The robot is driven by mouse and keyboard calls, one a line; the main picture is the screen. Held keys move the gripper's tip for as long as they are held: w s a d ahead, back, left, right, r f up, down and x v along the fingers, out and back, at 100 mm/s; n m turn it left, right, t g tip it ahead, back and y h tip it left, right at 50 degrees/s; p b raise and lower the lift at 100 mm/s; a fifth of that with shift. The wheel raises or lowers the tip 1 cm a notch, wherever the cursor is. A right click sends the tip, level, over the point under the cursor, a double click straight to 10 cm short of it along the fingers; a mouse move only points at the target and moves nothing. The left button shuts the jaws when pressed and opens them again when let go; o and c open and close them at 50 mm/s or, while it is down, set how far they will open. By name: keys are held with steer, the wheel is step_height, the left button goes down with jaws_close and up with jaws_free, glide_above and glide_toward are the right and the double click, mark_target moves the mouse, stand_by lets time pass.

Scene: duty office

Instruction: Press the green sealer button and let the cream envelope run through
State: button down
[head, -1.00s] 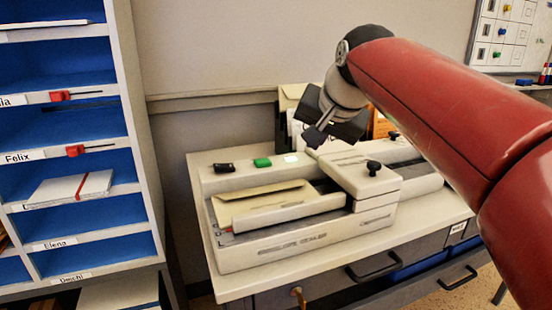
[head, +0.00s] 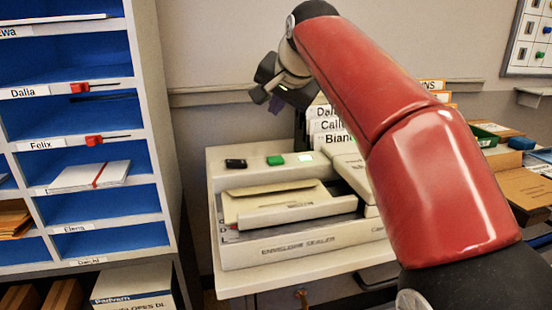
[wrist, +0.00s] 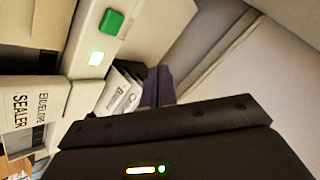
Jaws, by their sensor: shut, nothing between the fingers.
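The envelope sealer (head: 300,247) stands on a pale cabinet top. Its green button (head: 275,160) sits on the back strip, between a black switch (head: 236,163) and a lit pale-green lamp (head: 305,156). The cream envelope (head: 275,200) lies flat in the feed tray, left of the roller housing (head: 352,170). My gripper (head: 267,98) is shut and empty, raised above the back of the sealer, apart from the button. In the wrist view the button (wrist: 111,22) is at the upper left, and my dark fingers (wrist: 158,85) point up the picture, to its right. My arm hides the sealer's right end.
A blue-lined pigeonhole rack (head: 150,120) stands at the left. Name-labelled dividers (head: 328,125) stand behind the sealer, close to my gripper. Boxes and trays (head: 520,180) lie at the right. The wall (head: 215,50) is close behind.

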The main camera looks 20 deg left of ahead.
mark_target(277, 161)
step_height(277, 161, down, 8)
steer(key=b, duration=0.4)
steer(key=shift+f, duration=0.2)
stand_by(1.9)
steer(key=shift+f+b, duration=0.4)
